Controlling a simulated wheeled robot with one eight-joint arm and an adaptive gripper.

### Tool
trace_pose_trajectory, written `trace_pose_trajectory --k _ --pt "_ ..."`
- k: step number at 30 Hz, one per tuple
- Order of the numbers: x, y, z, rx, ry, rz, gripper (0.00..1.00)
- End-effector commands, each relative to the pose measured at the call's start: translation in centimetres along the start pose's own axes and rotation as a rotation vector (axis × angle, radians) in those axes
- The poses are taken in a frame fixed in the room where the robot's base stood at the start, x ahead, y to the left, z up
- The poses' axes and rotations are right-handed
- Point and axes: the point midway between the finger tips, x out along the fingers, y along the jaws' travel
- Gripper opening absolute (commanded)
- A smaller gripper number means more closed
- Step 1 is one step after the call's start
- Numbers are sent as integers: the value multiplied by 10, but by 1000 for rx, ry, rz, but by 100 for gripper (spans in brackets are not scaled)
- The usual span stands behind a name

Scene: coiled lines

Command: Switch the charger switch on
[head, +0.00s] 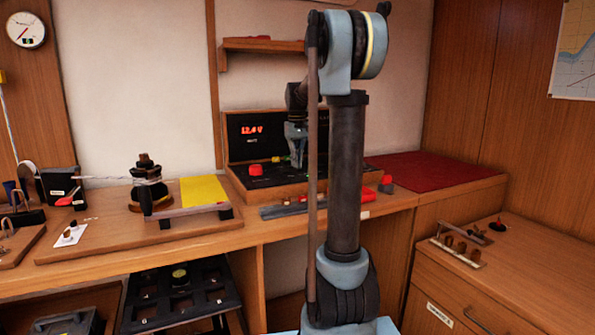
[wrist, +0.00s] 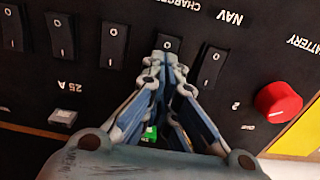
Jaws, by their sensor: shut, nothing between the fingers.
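My gripper (wrist: 167,62) is shut and empty in the wrist view, its fingertips at a black rocker switch (wrist: 172,43). The upside-down word "CHARGER" (wrist: 178,5) is printed by this switch. The fingertips cover its lower part, and I cannot tell whether they touch it or which way it is tipped. In the head view my gripper (head: 297,160) is in front of the black switch panel (head: 243,150), whose red display (head: 252,130) reads 12.4 V. The charger switch cannot be made out there.
Other rocker switches (wrist: 113,46) stand in the same row, with one close on the right (wrist: 212,69). A red battery knob (wrist: 278,99) is farther right. On the bench are a winch (head: 150,185), a yellow sheet (head: 205,191) and a red mat (head: 430,168).

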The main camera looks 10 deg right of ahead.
Motion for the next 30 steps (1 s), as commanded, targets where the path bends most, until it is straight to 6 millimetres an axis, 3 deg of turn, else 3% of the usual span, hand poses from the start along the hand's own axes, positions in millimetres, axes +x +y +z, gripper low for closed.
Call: trace_pose_trajectory --k 7,30 --pt "-5 0 0 0 0 0 0" --pt "-55 0 0 0 0 0 0"
